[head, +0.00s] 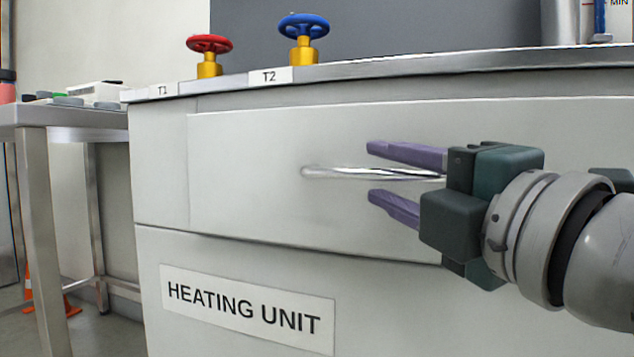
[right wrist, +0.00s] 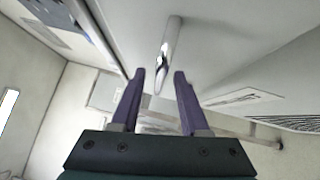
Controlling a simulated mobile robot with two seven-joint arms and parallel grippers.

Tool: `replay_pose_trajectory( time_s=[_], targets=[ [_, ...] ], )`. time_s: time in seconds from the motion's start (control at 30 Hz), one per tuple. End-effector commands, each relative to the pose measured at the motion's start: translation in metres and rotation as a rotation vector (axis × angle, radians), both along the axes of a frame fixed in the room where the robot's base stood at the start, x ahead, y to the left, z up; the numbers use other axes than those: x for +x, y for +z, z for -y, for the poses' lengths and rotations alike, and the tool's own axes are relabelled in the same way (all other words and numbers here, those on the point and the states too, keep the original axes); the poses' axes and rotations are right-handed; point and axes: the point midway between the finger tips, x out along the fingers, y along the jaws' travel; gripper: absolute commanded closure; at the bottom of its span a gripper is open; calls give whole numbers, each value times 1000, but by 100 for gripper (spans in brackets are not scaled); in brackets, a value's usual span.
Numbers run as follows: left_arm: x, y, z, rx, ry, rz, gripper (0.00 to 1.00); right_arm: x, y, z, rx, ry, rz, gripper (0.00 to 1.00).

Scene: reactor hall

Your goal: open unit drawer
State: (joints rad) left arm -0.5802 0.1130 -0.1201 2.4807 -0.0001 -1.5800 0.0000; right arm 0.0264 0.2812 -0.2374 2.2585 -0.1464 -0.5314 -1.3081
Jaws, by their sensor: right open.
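The unit drawer (head: 245,205) is a wide white front at the top of the heating unit, and it looks shut. Its handle (head: 335,173) is a horizontal metal bar. My right gripper (head: 380,173) is open in front of the drawer, one purple finger above the bar and one below it. In the right wrist view the handle (right wrist: 168,50) runs into the space between the fingertips (right wrist: 160,75). I cannot tell whether either finger touches it. My left gripper is not in view.
A red valve (head: 209,45) and a blue valve (head: 304,27) stand on the unit's top, behind labels T1 and T2. A HEATING UNIT sign (head: 245,308) is below the drawer. A metal table (head: 50,115) stands at the left, with an orange cone (head: 30,290) beneath.

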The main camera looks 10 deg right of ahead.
Motion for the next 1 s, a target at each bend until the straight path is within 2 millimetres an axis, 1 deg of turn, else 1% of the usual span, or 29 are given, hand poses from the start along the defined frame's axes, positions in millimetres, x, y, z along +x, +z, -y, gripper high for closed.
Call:
replay_pose_trajectory(
  time_s=[0.13,0.43,0.83,1.0],
  targets=[
    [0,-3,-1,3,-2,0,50,8,1,-2,1,0,0,55],
    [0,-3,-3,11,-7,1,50,9,2,-2,1,0,0,55],
    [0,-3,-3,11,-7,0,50,9,2,-2,0,0,0,100],
    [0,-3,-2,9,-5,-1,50,9,2,-2,0,0,0,100]
  ],
)
